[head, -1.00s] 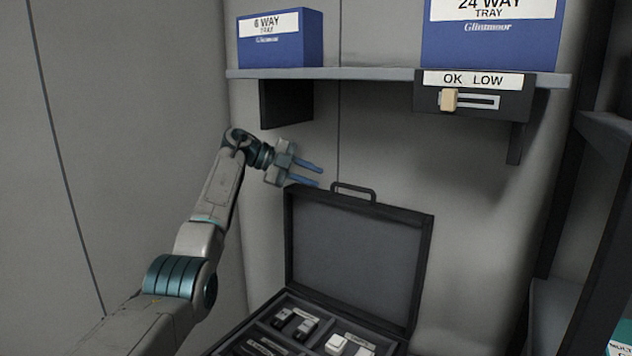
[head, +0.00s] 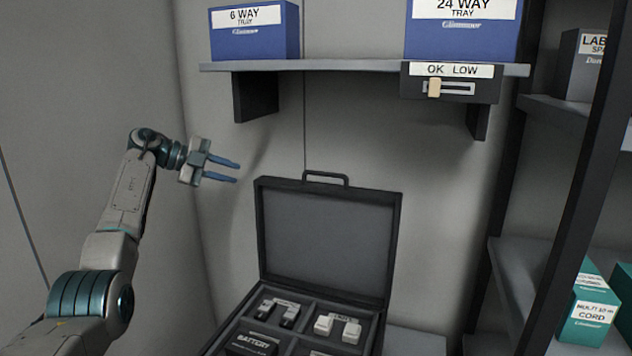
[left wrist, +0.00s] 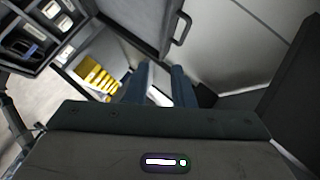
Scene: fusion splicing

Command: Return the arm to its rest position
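My left arm comes in from the left in the head view. Its left gripper (head: 238,171) is raised in the air, left of and above the open case's lid, with its two blue fingers parted and nothing between them. The fingers also show, apart and empty, in the left wrist view (left wrist: 159,88). My right gripper is in neither view.
An open black case (head: 262,240) with compartments of parts stands below. Above are a shelf (head: 340,67), a 6 WAY tray box (head: 255,38), a 24 WAY tray box (head: 460,38) and an OK/LOW slider (head: 434,88). Dark shelving with a teal cord box (head: 590,310) stands right.

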